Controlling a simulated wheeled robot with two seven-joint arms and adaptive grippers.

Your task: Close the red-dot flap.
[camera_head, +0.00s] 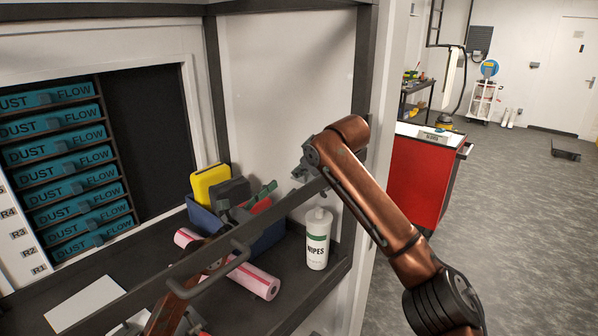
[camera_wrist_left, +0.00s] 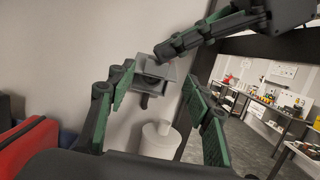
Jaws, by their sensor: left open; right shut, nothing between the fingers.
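My left gripper (camera_head: 246,200) is open over the blue bin, partly hidden behind a dark bar. Its spread green-padded fingers show in the left wrist view (camera_wrist_left: 158,112), with nothing held between them. My right gripper (camera_head: 301,172) is shut and empty in front of the white side panel, beyond the left gripper. It also shows in the left wrist view (camera_wrist_left: 162,50), coming in from the upper right. A small grey box-like part (camera_wrist_left: 152,78) is just below its tip; I cannot tell what it is.
A white wipes bottle (camera_head: 318,240) stands on the dark bench at the right. A blue bin (camera_head: 265,240) holds a yellow item (camera_head: 209,186). A pink roll (camera_head: 258,281) lies in front. Teal drawers (camera_head: 65,170) stack at left. A dark bar with a handle (camera_head: 218,264) crosses the foreground.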

